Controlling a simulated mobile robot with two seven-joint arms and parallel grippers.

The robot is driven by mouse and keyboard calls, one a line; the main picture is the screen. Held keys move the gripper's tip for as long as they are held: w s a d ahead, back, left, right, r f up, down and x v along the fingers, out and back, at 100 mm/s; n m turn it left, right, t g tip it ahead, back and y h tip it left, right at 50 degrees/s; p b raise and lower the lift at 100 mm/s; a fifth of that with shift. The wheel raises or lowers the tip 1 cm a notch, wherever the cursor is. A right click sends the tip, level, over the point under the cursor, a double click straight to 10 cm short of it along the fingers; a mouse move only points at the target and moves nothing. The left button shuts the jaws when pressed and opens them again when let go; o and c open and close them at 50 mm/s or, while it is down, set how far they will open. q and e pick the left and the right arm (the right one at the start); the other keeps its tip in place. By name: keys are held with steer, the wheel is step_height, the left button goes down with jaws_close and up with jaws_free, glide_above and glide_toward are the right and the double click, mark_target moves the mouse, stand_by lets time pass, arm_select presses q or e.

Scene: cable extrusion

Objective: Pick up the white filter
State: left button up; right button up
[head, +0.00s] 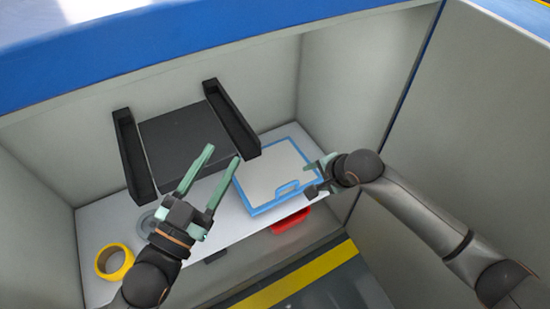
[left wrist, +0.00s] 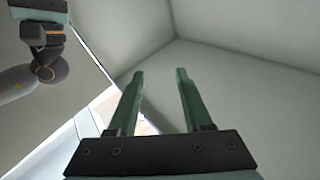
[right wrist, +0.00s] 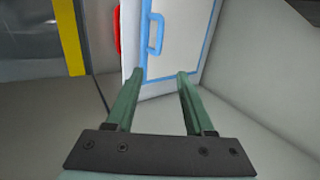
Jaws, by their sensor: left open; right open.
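The white filter (head: 268,172) is a flat white panel with a blue frame and a blue handle. It lies on the light shelf in the head view, and part of it shows in the right wrist view (right wrist: 185,40). My right gripper (head: 309,179) is open and empty by the filter's right edge; I cannot tell whether it touches. In the right wrist view its open fingers (right wrist: 158,74) point toward the filter. My left gripper (head: 224,155) is open and empty, left of the filter, above the shelf. In the left wrist view its fingers (left wrist: 160,71) are apart with nothing between them.
A black bracket with two side rails (head: 185,140) stands at the back wall. A yellow tape roll (head: 114,262) lies at the left, with a grey round thing (head: 146,222) near it. A red object (head: 291,220) is at the front edge. Walls enclose the shelf.

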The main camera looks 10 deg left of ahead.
steer(key=b, duration=0.3)
glide_above(295, 184)
steer(key=s+d, duration=0.2)
step_height(295, 184, down, 6)
steer(key=x, duration=0.1)
steer(key=b+x, duration=0.1)
steer(key=x, duration=0.1)
steer(key=b+x, duration=0.1)
steer(key=x, duration=0.1)
steer(key=shift+s+a+f, duration=0.15)
steer(key=shift+s+f, duration=0.1)
steer(key=shift+f, duration=0.05)
arm_select(q)
steer(key=s+d+r+m+t+h, duration=0.1)
steer(key=s+r+m+t+h, duration=0.1)
steer(key=s+r+m+h, duration=0.4)
step_height(295, 184, up, 4)
steer(key=h, duration=0.2)
steer(key=shift+s+d+r+t+h, duration=0.25)
steer(key=shift+s+t+h, duration=0.05)
steer(key=shift+s+t, duration=0.1)
arm_select(e)
jaws_close()
